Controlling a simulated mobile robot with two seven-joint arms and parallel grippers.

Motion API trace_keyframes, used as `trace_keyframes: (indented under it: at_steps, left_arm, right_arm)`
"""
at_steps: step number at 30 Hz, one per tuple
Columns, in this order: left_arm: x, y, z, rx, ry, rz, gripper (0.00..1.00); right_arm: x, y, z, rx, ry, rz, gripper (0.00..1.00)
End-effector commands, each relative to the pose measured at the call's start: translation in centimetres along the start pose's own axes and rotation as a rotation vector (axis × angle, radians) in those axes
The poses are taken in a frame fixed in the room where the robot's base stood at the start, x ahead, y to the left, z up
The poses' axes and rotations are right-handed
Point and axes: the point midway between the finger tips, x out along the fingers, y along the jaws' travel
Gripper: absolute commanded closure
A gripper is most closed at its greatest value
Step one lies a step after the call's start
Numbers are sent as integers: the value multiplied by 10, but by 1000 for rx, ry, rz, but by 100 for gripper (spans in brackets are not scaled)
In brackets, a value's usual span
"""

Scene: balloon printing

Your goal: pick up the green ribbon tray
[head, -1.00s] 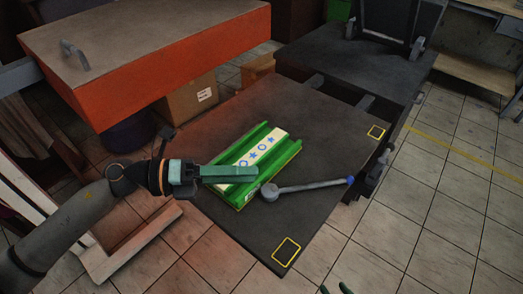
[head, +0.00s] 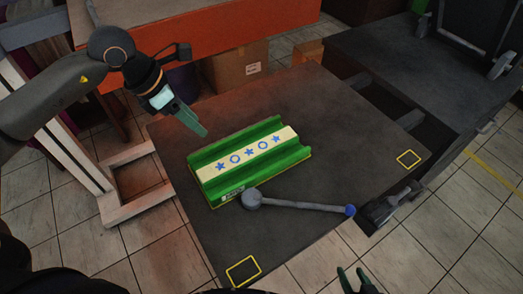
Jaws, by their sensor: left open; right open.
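The green ribbon tray (head: 290,154) lies on the dark table in the middle of the head view. A cream ribbon (head: 247,153) with blue stars and circles runs along it, and a small white label shows on its near side. My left gripper (head: 203,132) is above the table at the tray's upper left, pointing down and right, apart from the tray and empty. My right gripper (head: 352,277) shows only its green fingertips at the bottom edge, open and empty, well below the tray.
A grey lever with a blue tip (head: 305,204) lies close along the tray's near side. The dark table (head: 330,110) has yellow-outlined squares at two corners. An orange-sided bench (head: 225,42) stands behind, a dark platform (head: 420,60) at the upper right. The table is clear beyond the tray.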

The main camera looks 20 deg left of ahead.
Motion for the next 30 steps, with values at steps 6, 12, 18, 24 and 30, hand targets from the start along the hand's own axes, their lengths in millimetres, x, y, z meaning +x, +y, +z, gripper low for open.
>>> trace_keyframes:
  at_steps: [6, 12, 18, 24, 30]
  left_arm:
    - [-2, 13, -7, 6, 32, 57, 50]
    - [33, 15, -8, 6, 32, 53, 50]
    - [60, 17, -8, 7, 29, 55, 50]
    - [76, 18, -9, 6, 31, 54, 50]
    - [106, 21, -9, 6, 30, 54, 50]
  right_arm:
    - [1, 0, 1, 0, -1, -1, 50]
    - [-1, -2, 3, 1, -6, -3, 50]
    - [-3, -2, 7, 3, -12, -4, 50]
    - [-4, -3, 5, 4, -10, -3, 50]
    - [-5, 0, 3, 5, -6, 3, 50]
